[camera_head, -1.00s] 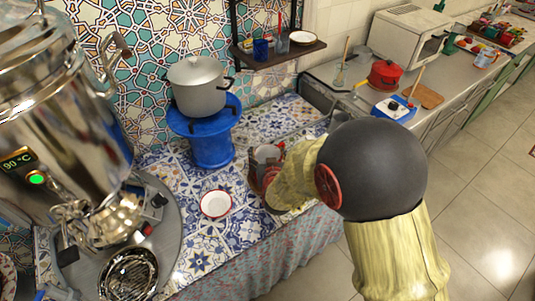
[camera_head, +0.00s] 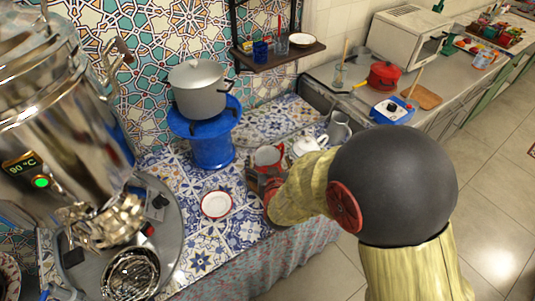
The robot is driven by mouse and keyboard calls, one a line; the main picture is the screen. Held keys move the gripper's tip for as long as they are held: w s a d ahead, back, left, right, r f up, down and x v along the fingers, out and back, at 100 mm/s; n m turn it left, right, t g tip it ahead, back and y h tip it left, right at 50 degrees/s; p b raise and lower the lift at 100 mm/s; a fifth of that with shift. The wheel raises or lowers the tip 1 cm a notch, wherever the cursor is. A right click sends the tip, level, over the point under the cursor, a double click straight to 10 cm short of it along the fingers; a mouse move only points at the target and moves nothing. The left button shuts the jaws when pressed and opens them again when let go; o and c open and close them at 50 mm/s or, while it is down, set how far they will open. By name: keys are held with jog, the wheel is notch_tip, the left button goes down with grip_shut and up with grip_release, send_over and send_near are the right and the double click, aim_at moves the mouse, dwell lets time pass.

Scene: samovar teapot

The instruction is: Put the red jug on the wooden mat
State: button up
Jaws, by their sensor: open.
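The red jug (camera_head: 268,157), with a red rim and pale inside, stands upright on the tiled counter beside the end of my arm. A brown wooden-looking surface (camera_head: 253,178) shows low at its left side; I cannot tell whether this is the wooden mat beneath the jug. My gripper (camera_head: 270,190) is open, low at the jug's front side. Its fingers are mostly hidden by my yellow arm, and I cannot tell whether they touch the jug.
A red-rimmed white saucer (camera_head: 216,204) lies to the left. A grey pot (camera_head: 199,88) stands on a blue stand (camera_head: 212,140) behind. A white teapot (camera_head: 308,146) and a grey jug (camera_head: 339,128) are right of the red jug. The samovar (camera_head: 60,120) fills the left.

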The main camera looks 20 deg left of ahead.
jog(key=p+v, duration=0.1)
jog(key=v, duration=0.6)
jog(key=s+d+r+m+g+h, duration=0.1)
jog(key=s+d+r+m+g, duration=0.15)
jog(key=d+r, duration=1.1)
jog(key=s+d+r+m+g+h, duration=0.1)
jog(key=s+d+r+g+h, duration=0.1)
jog(key=s+d, duration=0.7)
jog(key=s+d+r+g+h, duration=0.1)
jog(key=s+d+r+g, duration=0.1)
jog(key=s+d, duration=0.7)
jog(key=shift+s+d+r+m+h, duration=0.25)
jog(key=shift+s+d+m+h, duration=0.05)
jog(key=shift+d+m+h, duration=0.1)
jog(key=shift+g, duration=0.25)
